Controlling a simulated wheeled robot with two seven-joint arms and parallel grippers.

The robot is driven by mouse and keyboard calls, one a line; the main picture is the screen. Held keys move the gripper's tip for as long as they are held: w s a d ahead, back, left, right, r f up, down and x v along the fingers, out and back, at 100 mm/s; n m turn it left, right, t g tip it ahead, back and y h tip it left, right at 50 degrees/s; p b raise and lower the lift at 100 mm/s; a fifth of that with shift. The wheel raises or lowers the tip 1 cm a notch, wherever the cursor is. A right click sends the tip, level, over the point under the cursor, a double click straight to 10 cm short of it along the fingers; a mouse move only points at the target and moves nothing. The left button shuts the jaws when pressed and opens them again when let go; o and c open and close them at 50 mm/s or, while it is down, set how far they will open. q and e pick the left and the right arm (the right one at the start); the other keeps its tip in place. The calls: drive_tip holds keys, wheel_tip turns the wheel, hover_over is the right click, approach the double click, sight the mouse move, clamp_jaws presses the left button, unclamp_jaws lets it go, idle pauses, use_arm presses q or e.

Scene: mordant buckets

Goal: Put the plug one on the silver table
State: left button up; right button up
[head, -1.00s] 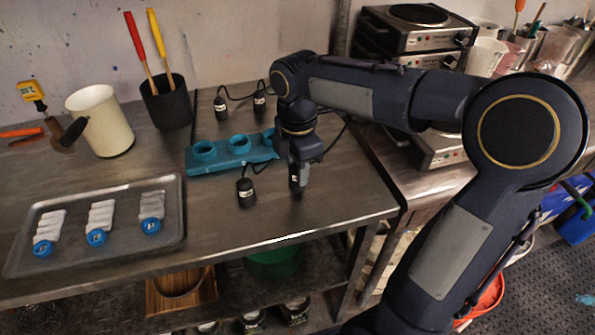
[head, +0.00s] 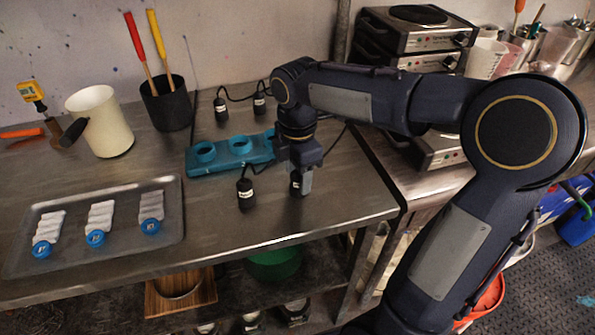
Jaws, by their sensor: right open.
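Several black plugs with white labels and cords are on the silver table (head: 225,222). Two plugs stand at the back, the left one (head: 221,110) and the right one (head: 259,104). A third plug (head: 245,194) stands upright in front of the blue holder (head: 232,163). Another dark plug (head: 296,185) with a white label is at my right gripper (head: 301,183), partly hidden by it. The gripper points down, jaws open, around or just beside this plug; I cannot tell if it touches. The label numbers are too small to read. My left gripper is not in view.
A metal tray (head: 172,222) with blue-capped white pieces lies at the front left. A cream mug (head: 103,125) and a black cup (head: 166,108) with two tools stand behind. Hot plates (head: 418,30) are stacked at right. The table front between tray and plugs is clear.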

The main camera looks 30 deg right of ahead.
wheel_tip(320, 180, up, 12)
drive_tip(key=p, duration=0.2)
drive_tip(key=s+a+f+m+t+y, duration=0.2)
drive_tip(key=s+f+m, duration=0.3)
drive_tip(key=s+m, duration=0.3)
drive_tip(key=s+a+f+m+t+y, duration=0.1)
drive_tip(key=s+a+f+m+t, duration=0.1)
drive_tip(key=s+f+m, duration=0.4)
drive_tip(key=s+m+t, duration=0.1)
drive_tip(key=s+m, duration=0.2)
drive_tip(key=m, duration=0.2)
drive_tip(key=shift+a+f+t+y, duration=0.15)
drive_tip(key=shift+f+t+y, duration=0.15)
drive_tip(key=shift+y, duration=0.1)
drive_tip(key=shift+r, duration=0.1)
wheel_tip(320, 180, up, 5)
drive_tip(key=p, duration=0.5)
drive_tip(key=shift+r, duration=0.1)
